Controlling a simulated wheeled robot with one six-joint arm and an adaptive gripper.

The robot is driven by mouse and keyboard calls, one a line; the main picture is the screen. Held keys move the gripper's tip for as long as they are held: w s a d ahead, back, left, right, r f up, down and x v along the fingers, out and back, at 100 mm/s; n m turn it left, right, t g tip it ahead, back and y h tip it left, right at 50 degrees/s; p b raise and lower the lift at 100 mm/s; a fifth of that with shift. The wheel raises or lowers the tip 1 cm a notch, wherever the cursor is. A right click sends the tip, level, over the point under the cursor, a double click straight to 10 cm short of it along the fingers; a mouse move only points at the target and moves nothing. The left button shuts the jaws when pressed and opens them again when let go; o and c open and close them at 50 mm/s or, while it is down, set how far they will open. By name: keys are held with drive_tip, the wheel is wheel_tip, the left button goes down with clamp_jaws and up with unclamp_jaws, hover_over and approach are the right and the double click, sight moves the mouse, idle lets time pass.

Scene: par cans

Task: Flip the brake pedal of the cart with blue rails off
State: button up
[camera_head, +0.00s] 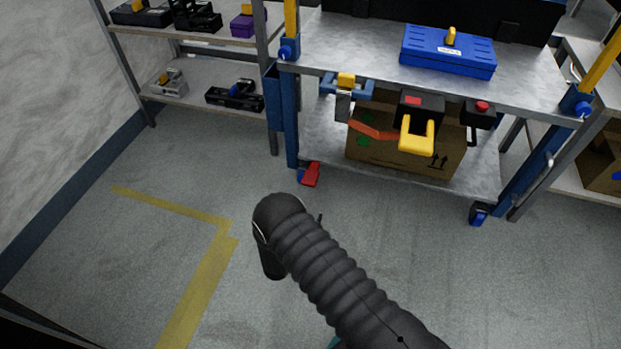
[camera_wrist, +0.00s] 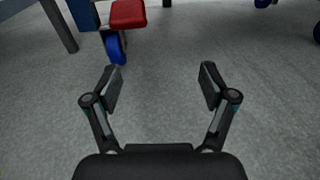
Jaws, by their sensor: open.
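The cart (camera_head: 312,55) has blue corner posts, grey shelves and yellow uprights. Its red brake pedal (camera_head: 310,174) sticks out at the caster under the front left post. In the wrist view the red pedal (camera_wrist: 128,13) is at the top, left of centre, above a blue caster wheel (camera_wrist: 116,48). Its top edge is cut off, and I cannot tell its exact tilt. My gripper (camera_wrist: 160,73) is open and empty over the floor, short of the pedal and apart from it, with the pedal ahead of the left finger. In the head view my arm hides the gripper.
A blue toolbox (camera_head: 447,52) sits on the cart's top shelf, and a cardboard box (camera_head: 390,150) on the lower one. A yellow handle (camera_head: 416,137) hangs at the front. Another caster (camera_head: 479,213) is at the front right. A grey shelf rack (camera_head: 215,75) stands left. The floor ahead is clear.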

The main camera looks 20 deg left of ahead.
sight(308, 183)
drive_tip(key=w+a, duration=0.1)
drive_tip(key=w, duration=0.3)
drive_tip(key=w+a+r+n+y, duration=0.1)
drive_tip(key=w+a, duration=0.1)
drive_tip(key=w, duration=0.3)
drive_tip(key=w+a+r+t+y, duration=0.1)
drive_tip(key=w, duration=0.4)
drive_tip(key=shift+a, duration=0.25)
